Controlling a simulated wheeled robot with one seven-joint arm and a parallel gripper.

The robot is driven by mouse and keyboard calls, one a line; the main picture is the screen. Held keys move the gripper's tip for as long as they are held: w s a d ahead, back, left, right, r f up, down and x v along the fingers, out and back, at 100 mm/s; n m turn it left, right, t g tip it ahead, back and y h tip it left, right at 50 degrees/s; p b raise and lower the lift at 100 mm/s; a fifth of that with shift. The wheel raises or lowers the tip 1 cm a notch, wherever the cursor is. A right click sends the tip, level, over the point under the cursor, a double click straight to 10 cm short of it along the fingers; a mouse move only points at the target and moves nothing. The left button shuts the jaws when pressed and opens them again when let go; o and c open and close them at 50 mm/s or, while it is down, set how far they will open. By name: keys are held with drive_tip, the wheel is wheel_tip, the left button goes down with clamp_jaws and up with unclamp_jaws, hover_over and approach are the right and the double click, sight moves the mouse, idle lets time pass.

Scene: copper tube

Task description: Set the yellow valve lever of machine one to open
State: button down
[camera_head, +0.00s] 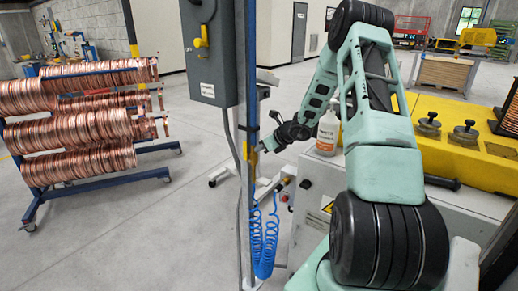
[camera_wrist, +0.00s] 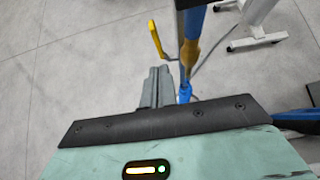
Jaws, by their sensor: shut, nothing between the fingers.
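The yellow valve lever (camera_wrist: 157,40) shows in the wrist view, left of a blue pipe (camera_wrist: 193,22) with a brass-coloured valve body (camera_wrist: 190,52). In the head view, the brass-coloured valve (camera_head: 256,147) sits on the upright blue pipe, and the lever is hard to make out. My gripper (camera_wrist: 159,72) is shut and empty, its fingertips close below the lever and left of the pipe. I cannot tell whether they touch it. In the head view my gripper (camera_head: 268,144) is beside the pipe, small and partly hidden.
A grey electrical box (camera_head: 209,60) with its own yellow handle (camera_head: 201,38) hangs above. A coiled blue hose (camera_head: 264,242) hangs below the valve. A copper coil rack (camera_head: 85,125) stands left, with clear floor between.

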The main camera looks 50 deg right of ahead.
drive_tip(key=r+b+v, duration=0.1)
drive_tip(key=b+v, duration=0.1)
drive_tip(key=v, duration=0.7)
drive_tip(key=shift+r, duration=0.2)
drive_tip(key=shift+d, duration=0.1)
drive_tip(key=w+a+n+g+y+b, duration=0.2)
drive_tip(key=a+n+g+y, duration=0.25)
drive_tip(key=a+n, duration=1.6)
drive_tip(key=s+a+g, duration=0.3)
drive_tip(key=s+a, duration=0.1)
drive_tip(key=a, duration=1.4)
drive_tip(key=s+a+f+n+g+h+b, duration=0.1)
drive_tip(key=s+a+n+h, duration=0.1)
drive_tip(key=s+a+n, duration=0.4)
drive_tip(key=s+a+f+n+g+h+b, duration=0.1)
drive_tip(key=s+a+n, duration=0.6)
drive_tip(key=s+n, duration=0.9)
drive_tip(key=shift+s+f+g+h+b, duration=0.3)
drive_tip(key=shift+s+h+b, duration=0.25)
drive_tip(key=shift+s+h, duration=0.25)
